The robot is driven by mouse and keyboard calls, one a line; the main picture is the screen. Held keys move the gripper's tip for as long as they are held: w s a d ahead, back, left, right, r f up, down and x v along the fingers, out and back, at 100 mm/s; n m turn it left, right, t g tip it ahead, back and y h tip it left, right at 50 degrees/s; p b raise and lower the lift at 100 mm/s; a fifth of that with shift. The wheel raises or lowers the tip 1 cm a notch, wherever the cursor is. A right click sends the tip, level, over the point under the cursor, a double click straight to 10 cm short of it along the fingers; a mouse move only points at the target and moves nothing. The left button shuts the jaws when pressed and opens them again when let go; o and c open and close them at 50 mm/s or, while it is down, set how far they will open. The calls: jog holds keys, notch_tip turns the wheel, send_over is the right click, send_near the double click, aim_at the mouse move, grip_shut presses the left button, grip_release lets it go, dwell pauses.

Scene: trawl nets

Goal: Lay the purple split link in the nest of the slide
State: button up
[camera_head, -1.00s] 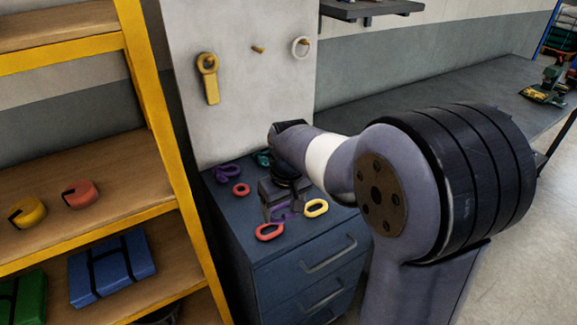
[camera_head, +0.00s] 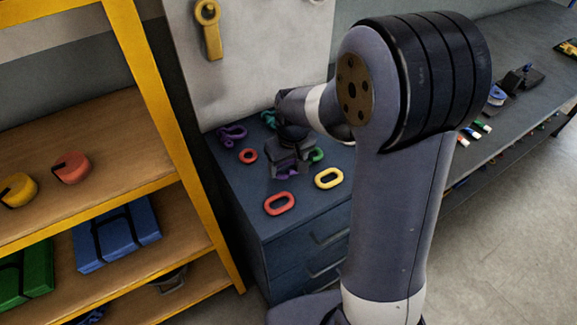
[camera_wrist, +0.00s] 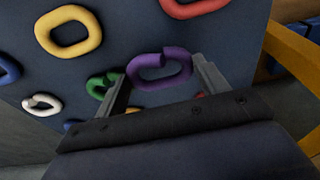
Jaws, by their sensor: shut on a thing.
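The purple split link (camera_wrist: 175,76) is between the two fingers of my gripper (camera_wrist: 160,85) in the wrist view, with its split toward the top. In the head view my gripper (camera_head: 287,168) is over the blue cabinet top, shut on the purple link (camera_head: 288,174), which is mostly hidden by the fingers. I cannot tell the exact height of the link above the top. I cannot make out the slide or its nest in either view.
The cabinet top (camera_head: 250,188) also holds a red link (camera_head: 279,204), a yellow link (camera_head: 329,178), a green link (camera_head: 317,155), a red ring (camera_head: 248,156) and a purple shackle-like piece (camera_head: 231,133). A yellow-framed shelf (camera_head: 170,150) stands left; a long bench (camera_head: 500,120) runs right.

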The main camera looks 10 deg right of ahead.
jog(key=shift+f, duration=1.25)
jog(key=shift+f, duration=0.1)
jog(key=shift+f, duration=0.15)
jog(key=o, duration=0.9)
jog(key=shift+c, duration=0.2)
